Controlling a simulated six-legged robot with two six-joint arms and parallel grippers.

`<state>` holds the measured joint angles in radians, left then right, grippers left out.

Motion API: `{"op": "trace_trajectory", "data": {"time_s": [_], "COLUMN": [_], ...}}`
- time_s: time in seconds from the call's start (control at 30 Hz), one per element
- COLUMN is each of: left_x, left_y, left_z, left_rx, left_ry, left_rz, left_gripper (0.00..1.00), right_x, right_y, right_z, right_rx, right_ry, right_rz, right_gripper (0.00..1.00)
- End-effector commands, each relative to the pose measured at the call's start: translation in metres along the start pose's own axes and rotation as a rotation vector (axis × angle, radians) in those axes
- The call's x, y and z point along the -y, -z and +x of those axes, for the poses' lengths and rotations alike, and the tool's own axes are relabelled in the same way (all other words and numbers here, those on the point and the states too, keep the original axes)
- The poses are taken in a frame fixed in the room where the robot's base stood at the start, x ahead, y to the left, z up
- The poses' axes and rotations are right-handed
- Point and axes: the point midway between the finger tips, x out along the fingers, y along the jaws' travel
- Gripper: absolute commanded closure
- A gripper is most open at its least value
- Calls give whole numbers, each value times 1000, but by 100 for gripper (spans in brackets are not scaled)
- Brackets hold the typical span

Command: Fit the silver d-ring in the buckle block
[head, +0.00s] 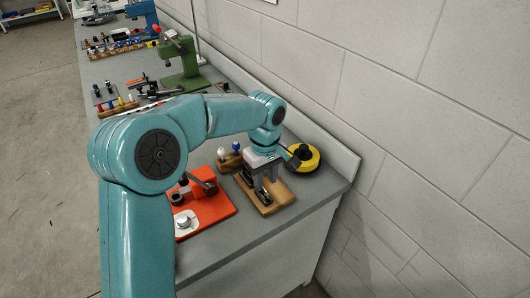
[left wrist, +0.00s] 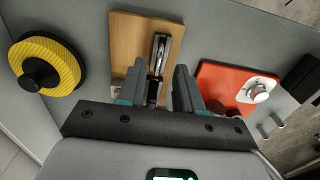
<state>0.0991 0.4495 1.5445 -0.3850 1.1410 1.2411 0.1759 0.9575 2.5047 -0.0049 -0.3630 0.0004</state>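The wooden block (head: 282,197), which I take for the buckle block, lies on the bench near its front right corner; it also shows in the left wrist view (left wrist: 124,45). A narrow silver and black metal piece (left wrist: 160,52) stands on it. I cannot tell whether this piece is the d-ring or a fixed part of the block. My left gripper (head: 262,192) is over the block, pointing down. In the left wrist view its fingers (left wrist: 157,88) are apart, one on each side of the metal piece, with gaps showing. My right gripper is not in view.
A red plate (head: 215,212) with a lever and a silver knob (head: 184,222) lies left of the block. A yellow round thing with a black knob (head: 303,157) is behind right, near the wall. A small peg rack (head: 230,161) and a green press (head: 182,65) stand farther back.

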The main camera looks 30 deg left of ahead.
Motion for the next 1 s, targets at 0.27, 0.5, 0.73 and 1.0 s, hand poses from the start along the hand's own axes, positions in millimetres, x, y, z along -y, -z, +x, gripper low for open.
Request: {"op": "trace_trajectory", "data": {"time_s": [0.27, 0.5, 0.73, 1.0], "left_x": [-1, 0, 0, 1], "left_y": [0, 0, 0, -1], "left_z": [-77, -118, -127, -127], "left_rx": [-2, -1, 0, 0], "left_ry": [-6, -3, -1, 0], "left_rz": [1, 1, 1, 1], "left_gripper": [65, 65, 65, 65], "right_x": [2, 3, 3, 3], "right_y": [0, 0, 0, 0], "right_z": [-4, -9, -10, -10], "right_rx": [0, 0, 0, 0], "right_ry": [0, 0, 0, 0], "right_rz": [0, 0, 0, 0], "right_gripper": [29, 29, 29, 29]}}
